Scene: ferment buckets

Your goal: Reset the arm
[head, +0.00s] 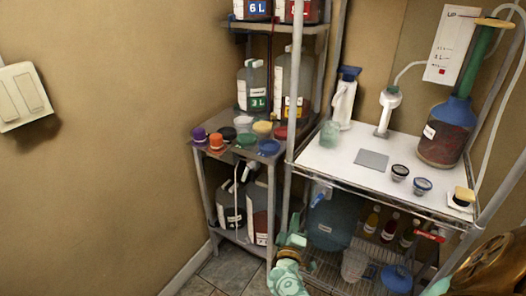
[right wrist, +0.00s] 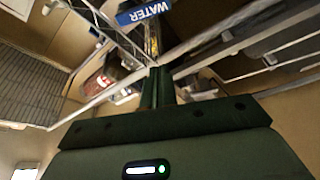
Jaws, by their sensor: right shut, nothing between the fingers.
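My right gripper (head: 295,222) is pale green and shows low in the head view. It is in front of the metal rack, left of the large blue-tinted jug (head: 332,222) on the low shelf. In the right wrist view the gripper's dark fingers (right wrist: 158,86) are together, with nothing between them. A blue WATER label (right wrist: 143,12) shows just beyond the fingertips. My left gripper is not in view.
A white-topped rack (head: 330,160) holds a blue-necked carboy (head: 447,130), a grey pad (head: 371,159) and small jars. A smaller shelf (head: 228,158) with coloured lids stands left of it. The floor (head: 228,270) at lower left is clear.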

